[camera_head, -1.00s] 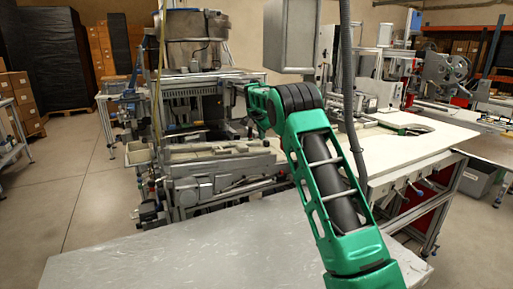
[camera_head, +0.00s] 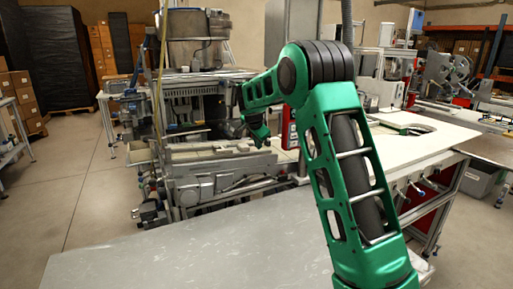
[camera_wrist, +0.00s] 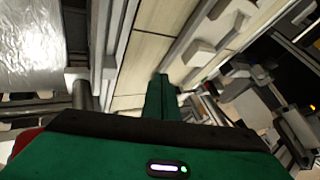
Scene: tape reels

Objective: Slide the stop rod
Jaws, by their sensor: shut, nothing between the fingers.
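My gripper (camera_head: 259,138) is low over the right part of the machine's long metal feeder (camera_head: 220,185) in the head view. In the wrist view the shut green fingers (camera_wrist: 161,88) point at a pale panelled surface, with nothing visible between them. I cannot tell whether the tips touch it. A short grey metal cylinder (camera_wrist: 84,95) stands left of the fingers in the wrist view, apart from them. I cannot tell for sure whether it is the stop rod. No other clear stop rod can be picked out.
Pale blocks (camera_wrist: 199,53) sit on a rail right of the fingers. A shiny grey tabletop (camera_head: 200,245) lies in front, clear. A white worktable (camera_head: 415,150) stands to the right. A large metal bowl (camera_head: 193,52) tops the machine behind.

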